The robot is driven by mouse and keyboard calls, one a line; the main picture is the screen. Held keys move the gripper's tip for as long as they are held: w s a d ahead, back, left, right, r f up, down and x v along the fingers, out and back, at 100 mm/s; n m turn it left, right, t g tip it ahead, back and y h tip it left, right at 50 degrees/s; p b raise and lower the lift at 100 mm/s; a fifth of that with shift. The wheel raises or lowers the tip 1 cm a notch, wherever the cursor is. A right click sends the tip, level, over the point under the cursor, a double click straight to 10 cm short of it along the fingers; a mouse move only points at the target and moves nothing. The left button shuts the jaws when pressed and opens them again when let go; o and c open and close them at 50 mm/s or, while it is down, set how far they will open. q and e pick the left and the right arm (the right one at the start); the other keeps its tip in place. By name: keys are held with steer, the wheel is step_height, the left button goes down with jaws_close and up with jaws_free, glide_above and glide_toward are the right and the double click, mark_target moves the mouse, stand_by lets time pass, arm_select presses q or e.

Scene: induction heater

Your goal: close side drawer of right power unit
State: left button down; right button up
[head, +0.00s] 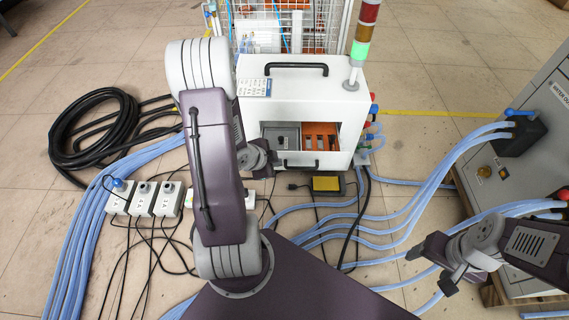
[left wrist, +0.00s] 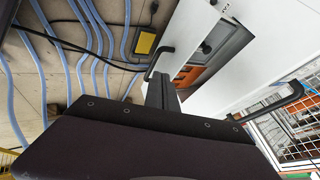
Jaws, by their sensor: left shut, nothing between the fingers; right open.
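The white power unit (head: 310,88) stands at the centre of the head view, with a black handle on top. Its side drawer (head: 330,161) is pulled out toward me, showing a grey part and an orange part inside. The drawer's black handle is at its front, and it also shows in the left wrist view (left wrist: 158,60). My left gripper (head: 272,158) is shut and empty at the drawer's left front; in the left wrist view its fingertips (left wrist: 160,80) appear close to the handle. I cannot tell whether they touch. My right gripper (head: 428,267) is open and empty at the lower right, away from the unit.
A signal tower (head: 362,50) with a lit green lamp stands on the unit's right. A wire cage (head: 335,22) is behind. Blue hoses (head: 400,226), cables and a yellow-topped box (head: 327,184) lie on the floor in front. Grey cabinets (head: 535,165) stand at right.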

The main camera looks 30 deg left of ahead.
mark_target(290, 156)
arm_select(q)
steer(key=w+f+b, duration=0.1)
steer(key=w, duration=0.1)
steer(key=w+a+f+b, duration=0.1)
steer(key=w+f, duration=0.1)
steer(key=w, duration=0.1)
steer(key=w+f+b, duration=0.1)
steer(key=w+f, duration=0.1)
steer(key=shift+w+a+f+b, duration=0.2)
steer(key=shift+w+a+b, duration=0.1)
steer(key=shift+b, duration=0.1)
arm_select(e)
step_height(290, 156, down, 6)
steer(key=shift+r, duration=0.25)
